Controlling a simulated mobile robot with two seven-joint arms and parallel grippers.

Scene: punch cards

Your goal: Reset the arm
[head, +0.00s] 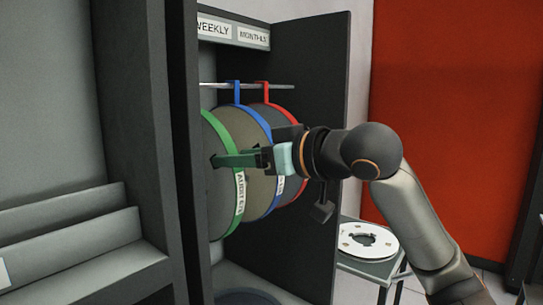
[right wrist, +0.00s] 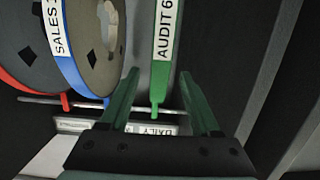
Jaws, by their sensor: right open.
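My right arm reaches from the right into a dark cabinet in the head view. Its gripper (head: 226,159), with green fingers, is open at the green-banded reel (head: 238,205). In the right wrist view the gripper (right wrist: 160,74) shows its two fingers apart, with the green band (right wrist: 165,62) labelled "AUDIT 6" between them in the picture. I cannot tell whether they touch it. The green reel hangs by its strap from a rail (right wrist: 88,104). My left gripper is not in view.
A blue-banded reel (head: 260,122) and a red-banded reel (head: 290,115) hang beside the green one. The cabinet's dark side wall (head: 318,75) stands close behind the gripper. A pale disc (head: 368,240) lies on a small table at the right. Grey stepped shelving (head: 70,240) is at the left.

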